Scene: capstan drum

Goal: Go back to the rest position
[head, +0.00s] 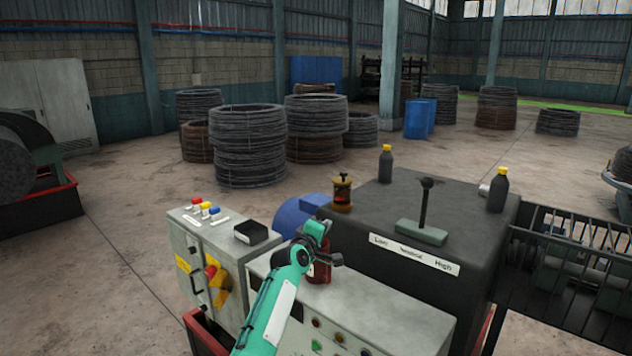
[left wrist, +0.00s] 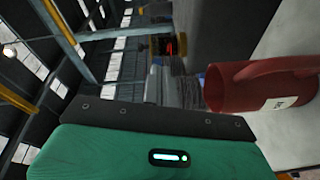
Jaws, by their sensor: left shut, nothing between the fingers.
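My left arm comes up from the bottom of the head view in turquoise, and its dark left gripper (head: 332,260) is at the front of the machine, above the grey control cabinet. The gripper is shut and empty. A red mug-like container (head: 319,270) stands on the cabinet top just behind and below the gripper, partly hidden by it. It also shows close by in the left wrist view as a red mug (left wrist: 238,88) with a handle and a white label, lying sideways in that turned picture. I cannot tell whether gripper and mug touch. My right gripper is not in view.
A dark gearbox (head: 375,215) with a shift lever (head: 425,205), an oil cup (head: 342,193) and two black bottles (head: 386,163) stands right behind the gripper. A switch box (head: 215,265) with coloured buttons is to the left. Wire coils (head: 250,145) stand far back.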

